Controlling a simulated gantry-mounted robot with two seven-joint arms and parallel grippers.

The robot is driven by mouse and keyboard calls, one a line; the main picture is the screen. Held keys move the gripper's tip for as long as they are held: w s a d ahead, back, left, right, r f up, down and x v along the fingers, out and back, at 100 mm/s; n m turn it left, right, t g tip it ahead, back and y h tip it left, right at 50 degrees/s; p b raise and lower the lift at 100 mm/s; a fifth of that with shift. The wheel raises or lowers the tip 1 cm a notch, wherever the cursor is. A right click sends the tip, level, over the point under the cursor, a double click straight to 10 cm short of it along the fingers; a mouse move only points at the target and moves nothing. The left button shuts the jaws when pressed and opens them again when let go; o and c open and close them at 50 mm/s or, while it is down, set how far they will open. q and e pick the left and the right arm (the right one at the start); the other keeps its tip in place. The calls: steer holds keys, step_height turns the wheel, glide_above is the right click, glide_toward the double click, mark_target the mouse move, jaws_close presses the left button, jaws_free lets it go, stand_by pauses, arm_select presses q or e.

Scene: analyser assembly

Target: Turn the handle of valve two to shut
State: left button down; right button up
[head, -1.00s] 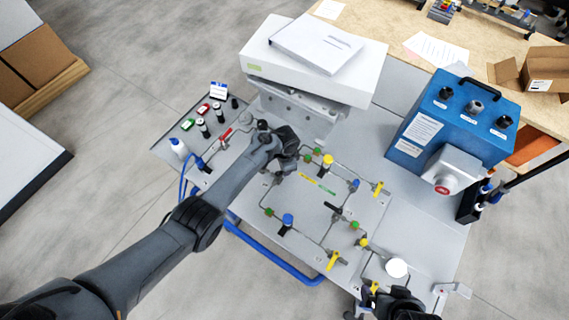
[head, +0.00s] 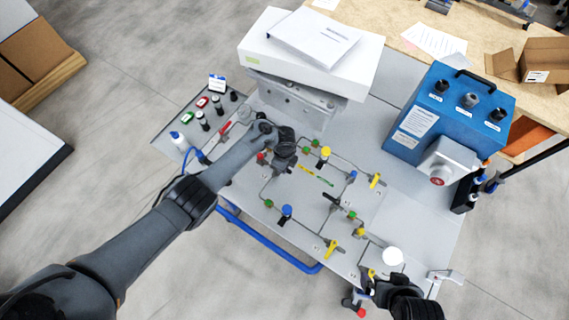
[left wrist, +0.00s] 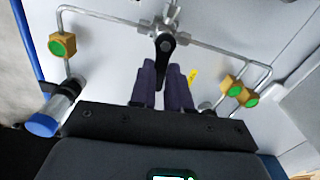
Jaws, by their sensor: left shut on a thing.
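My left gripper (left wrist: 165,86) is closed with its two dark fingers on a black valve handle (left wrist: 165,45), whose upper end shows beyond the fingertips. The valve sits on a steel pipe (left wrist: 215,48) in the left wrist view. In the head view my left gripper (head: 283,162) is over the left side of the pipe loop and mostly hides this handle. I cannot read a valve number. Another black handle (head: 332,200) is further right, clear of the gripper. My right gripper (head: 372,286) is at the bottom right, and its jaws are not clear.
Yellow handles (head: 375,180) and green fittings (head: 268,203) stand along the pipes. A blue-capped part (left wrist: 42,125) is close to the left gripper. A white box (head: 270,52) stands behind, and a blue box (head: 450,115) stands at right.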

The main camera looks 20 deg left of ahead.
arm_select(q)
steer(key=shift+s+m, duration=0.15)
steer(key=shift+m, duration=0.35)
steer(key=c, duration=1.1)
jaws_free()
steer(key=shift+r, duration=0.15)
steer(key=shift+r, duration=0.3)
step_height(320, 180, up, 10)
steer(key=p, duration=0.4)
